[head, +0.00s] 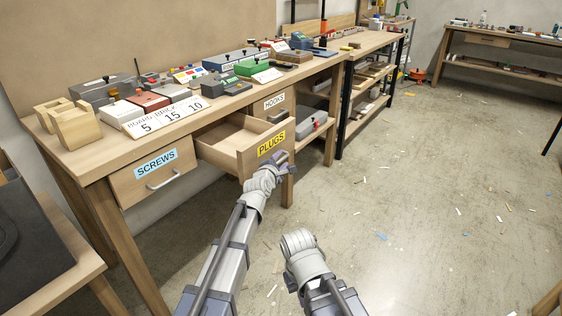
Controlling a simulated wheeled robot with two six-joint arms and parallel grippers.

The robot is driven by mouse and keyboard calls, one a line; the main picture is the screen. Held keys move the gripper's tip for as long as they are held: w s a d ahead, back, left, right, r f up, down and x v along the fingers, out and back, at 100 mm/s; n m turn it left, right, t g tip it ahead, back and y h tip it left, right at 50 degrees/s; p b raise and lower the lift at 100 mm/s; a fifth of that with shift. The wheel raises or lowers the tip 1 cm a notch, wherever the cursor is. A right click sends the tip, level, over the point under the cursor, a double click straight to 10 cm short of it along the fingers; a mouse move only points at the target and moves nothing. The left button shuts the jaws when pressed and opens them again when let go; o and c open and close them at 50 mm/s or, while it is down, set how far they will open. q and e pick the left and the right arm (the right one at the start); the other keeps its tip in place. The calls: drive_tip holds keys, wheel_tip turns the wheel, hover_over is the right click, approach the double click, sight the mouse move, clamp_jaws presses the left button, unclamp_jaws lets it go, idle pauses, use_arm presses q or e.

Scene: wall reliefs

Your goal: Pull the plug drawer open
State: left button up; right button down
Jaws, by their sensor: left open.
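The plug drawer (226,150) is a wooden drawer with a yellow "PLUGS" label on its front. It stands pulled out from the workbench, its inside showing; I see nothing in it. My left gripper (283,158) is open at the right part of the drawer front, by the handle (281,154). The gripper partly covers the handle, and I cannot tell whether they touch. My right arm shows at the bottom middle, but its fingers do not show.
The screws drawer (150,172) to the left and the hooks drawer (273,100) behind are shut. The workbench top (97,150) carries boxes, blocks and a number board (165,115). The floor at right is open, with scattered scraps.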

use_arm(q)
drive_tip(key=p+v, duration=0.1)
drive_tip(key=v, duration=0.6)
drive_tip(key=shift+s+a+r+p, duration=0.1)
drive_tip(key=shift+s+a+p, duration=0.05)
drive_tip(key=shift+s+p, duration=0.2)
